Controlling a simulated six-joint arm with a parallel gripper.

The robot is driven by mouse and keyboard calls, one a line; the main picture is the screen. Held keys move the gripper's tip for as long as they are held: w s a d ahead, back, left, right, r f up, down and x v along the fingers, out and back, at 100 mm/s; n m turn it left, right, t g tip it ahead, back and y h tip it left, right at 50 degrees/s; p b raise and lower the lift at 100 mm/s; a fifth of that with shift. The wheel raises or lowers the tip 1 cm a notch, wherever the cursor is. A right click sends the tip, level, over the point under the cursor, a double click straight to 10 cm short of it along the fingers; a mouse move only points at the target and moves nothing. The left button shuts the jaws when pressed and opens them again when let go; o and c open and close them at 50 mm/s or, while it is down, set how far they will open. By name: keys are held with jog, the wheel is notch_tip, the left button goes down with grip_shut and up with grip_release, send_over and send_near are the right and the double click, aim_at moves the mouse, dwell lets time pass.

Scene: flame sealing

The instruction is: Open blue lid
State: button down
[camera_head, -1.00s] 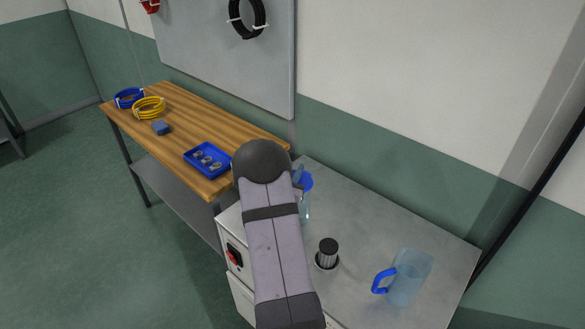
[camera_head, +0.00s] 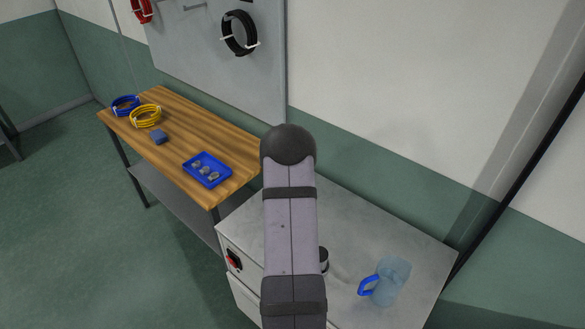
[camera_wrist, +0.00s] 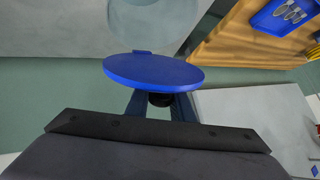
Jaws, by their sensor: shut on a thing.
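The blue lid (camera_wrist: 153,72) is a flat round disc with a small tab, in the middle of the wrist view. My gripper (camera_wrist: 160,99) has its dark fingers at the lid's near side and is shut on it; the lid covers the fingertips. A pale blue see-through vessel (camera_wrist: 152,22) shows beyond the lid at the top of the wrist view. The lid's disc shows over the vessel's near side, and I cannot tell whether they touch. In the head view my arm hides the gripper, the lid and this vessel.
A clear blue jug (camera_head: 391,281) with a blue handle stands at the right of the grey bench (camera_head: 400,235). A dark-topped cylinder (camera_head: 324,261) stands partly behind my arm. The wooden table (camera_head: 225,150) at left holds a blue tray (camera_head: 222,178) and cable coils (camera_head: 145,116).

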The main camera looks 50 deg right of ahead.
jog(key=shift+d, duration=0.1)
dwell(0.3)
jog(key=c, duration=1.6)
grip_release()
jog(key=shift+v, duration=3.7)
jog(key=shift+d+r, duration=0.1)
jog(key=shift+d, duration=0.05)
